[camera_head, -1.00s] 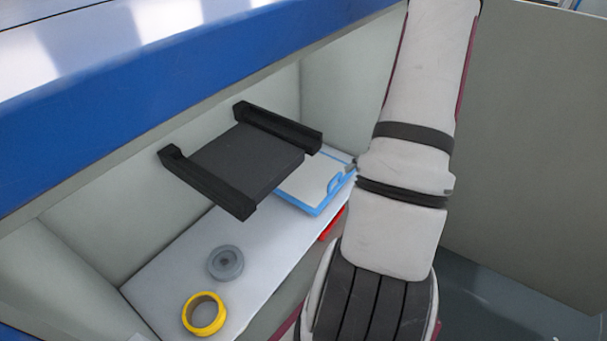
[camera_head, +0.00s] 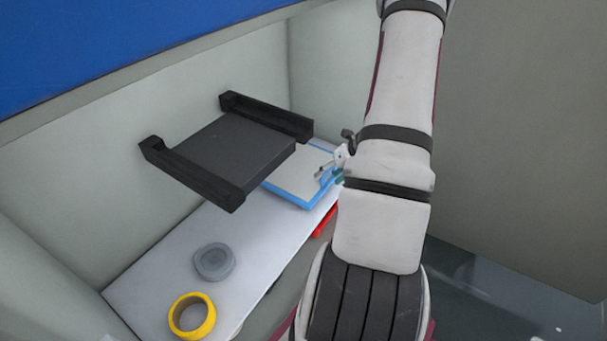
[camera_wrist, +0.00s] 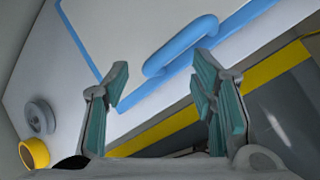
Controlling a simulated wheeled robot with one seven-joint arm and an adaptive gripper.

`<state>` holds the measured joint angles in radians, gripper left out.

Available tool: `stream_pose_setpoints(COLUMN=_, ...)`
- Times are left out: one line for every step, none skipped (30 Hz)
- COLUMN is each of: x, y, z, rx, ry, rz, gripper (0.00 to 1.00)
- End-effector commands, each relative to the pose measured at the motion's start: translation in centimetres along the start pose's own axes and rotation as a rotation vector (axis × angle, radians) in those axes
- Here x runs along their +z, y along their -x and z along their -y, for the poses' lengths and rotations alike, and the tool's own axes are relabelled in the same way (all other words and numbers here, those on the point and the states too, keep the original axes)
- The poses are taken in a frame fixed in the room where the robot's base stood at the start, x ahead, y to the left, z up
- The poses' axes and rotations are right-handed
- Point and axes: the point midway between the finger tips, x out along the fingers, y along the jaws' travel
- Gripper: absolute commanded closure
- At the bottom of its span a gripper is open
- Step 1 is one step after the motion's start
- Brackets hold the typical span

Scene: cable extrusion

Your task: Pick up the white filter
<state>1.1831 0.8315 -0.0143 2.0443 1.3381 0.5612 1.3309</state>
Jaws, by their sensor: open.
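The white filter (camera_head: 297,172), a flat white panel with a blue frame and a blue handle, lies on the shelf, partly behind a black bracket. In the wrist view the filter (camera_wrist: 130,35) fills the upper part, with its blue handle (camera_wrist: 180,45) just beyond my fingertips. My gripper (camera_head: 333,160) is at the filter's right end by the handle, partly hidden by my arm. In the wrist view my gripper (camera_wrist: 162,80) is open, with teal pads apart and nothing between them. I see no clear contact with the handle.
A black bracket (camera_head: 225,155) stands over the filter's left part. A grey roll (camera_head: 215,262) and a yellow tape roll (camera_head: 192,315) lie on the white shelf (camera_head: 150,285). A red thing (camera_head: 325,222) shows below the filter. A blue edge (camera_head: 120,45) overhangs the recess.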

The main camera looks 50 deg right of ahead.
Motion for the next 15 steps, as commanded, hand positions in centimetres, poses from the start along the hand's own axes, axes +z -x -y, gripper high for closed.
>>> stream_pose_setpoints(x=-0.07, y=-0.76, z=0.05, rx=0.001, ry=0.000, rz=0.000, gripper=0.49)
stream_pose_setpoints(x=-0.07, y=-0.93, z=0.03, rx=0.001, ry=0.000, rz=0.000, gripper=0.49)
stream_pose_setpoints(x=-0.05, y=-1.03, z=0.01, rx=0.001, ry=0.000, rz=0.000, gripper=0.49)
stream_pose_setpoints(x=-0.03, y=-1.04, z=-0.01, rx=0.001, ry=0.000, rz=0.000, gripper=0.49)
stream_pose_setpoints(x=-0.02, y=-1.01, z=-0.01, rx=0.001, ry=0.000, rz=0.000, gripper=0.49)
stream_pose_setpoints(x=0.00, y=-0.96, z=-0.02, rx=0.001, ry=0.000, rz=0.000, gripper=0.49)
stream_pose_setpoints(x=0.00, y=-0.93, z=-0.03, rx=0.001, ry=0.001, rz=0.000, gripper=0.49)
stream_pose_setpoints(x=0.00, y=-0.92, z=-0.03, rx=0.001, ry=0.000, rz=0.000, gripper=0.49)
stream_pose_setpoints(x=0.00, y=-0.91, z=-0.03, rx=0.001, ry=0.000, rz=0.000, gripper=0.51)
stream_pose_setpoints(x=0.00, y=-0.91, z=-0.02, rx=0.001, ry=0.001, rz=0.000, gripper=0.58)
stream_pose_setpoints(x=0.00, y=-0.90, z=-0.03, rx=0.001, ry=0.000, rz=0.000, gripper=0.65)
stream_pose_setpoints(x=0.00, y=-0.90, z=-0.02, rx=0.001, ry=0.000, rz=0.000, gripper=0.74)
stream_pose_setpoints(x=0.00, y=-0.90, z=-0.02, rx=0.001, ry=0.000, rz=0.000, gripper=0.80)
stream_pose_setpoints(x=0.00, y=-0.90, z=-0.02, rx=0.000, ry=0.000, rz=0.000, gripper=0.87)
stream_pose_setpoints(x=0.00, y=-0.90, z=-0.01, rx=0.000, ry=0.001, rz=0.000, gripper=0.96)
